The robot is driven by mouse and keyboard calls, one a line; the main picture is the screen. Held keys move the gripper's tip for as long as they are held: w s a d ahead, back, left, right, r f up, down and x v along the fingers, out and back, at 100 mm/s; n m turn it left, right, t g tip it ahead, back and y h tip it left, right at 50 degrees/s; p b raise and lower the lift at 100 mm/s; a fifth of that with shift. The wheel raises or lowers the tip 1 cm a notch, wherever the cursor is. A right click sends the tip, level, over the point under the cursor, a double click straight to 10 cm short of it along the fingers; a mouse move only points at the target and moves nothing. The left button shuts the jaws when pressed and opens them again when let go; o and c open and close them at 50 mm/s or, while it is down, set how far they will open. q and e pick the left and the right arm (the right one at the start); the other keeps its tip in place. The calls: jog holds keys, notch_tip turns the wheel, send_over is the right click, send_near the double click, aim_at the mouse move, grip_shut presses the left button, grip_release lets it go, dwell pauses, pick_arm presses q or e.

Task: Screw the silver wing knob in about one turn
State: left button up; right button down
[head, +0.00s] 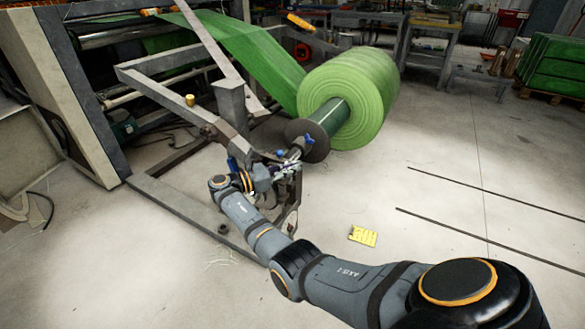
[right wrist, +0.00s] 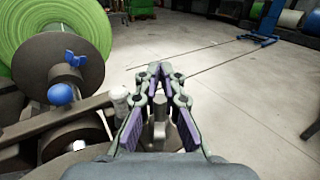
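My right arm reaches across the head view, and its gripper (head: 264,172) is at the metal stand by the end of the roll's shaft. In the right wrist view the gripper's two purple-padded fingers (right wrist: 160,70) lean together, with their tips close and a narrow gap between them. A small grey-silver upright piece, likely the silver wing knob (right wrist: 159,108), shows between the fingers. Its wings are not clear, and I cannot tell whether the pads touch it. The knob is too small and hidden to make out in the head view. My left gripper is out of view.
The big green roll (head: 349,92) sits on its shaft behind a dark disc (head: 307,140). A blue wing knob (right wrist: 75,58) and a blue ball (right wrist: 61,94) are left of my fingers. A yellow item (head: 363,236) lies on the floor. Open floor extends to the right.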

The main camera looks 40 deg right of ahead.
jog(key=c, duration=1.5)
grip_release()
jog(key=shift+d, duration=0.1)
jog(key=shift+o, duration=0.2)
jog(key=v, duration=0.7)
jog(key=shift+a, duration=0.3)
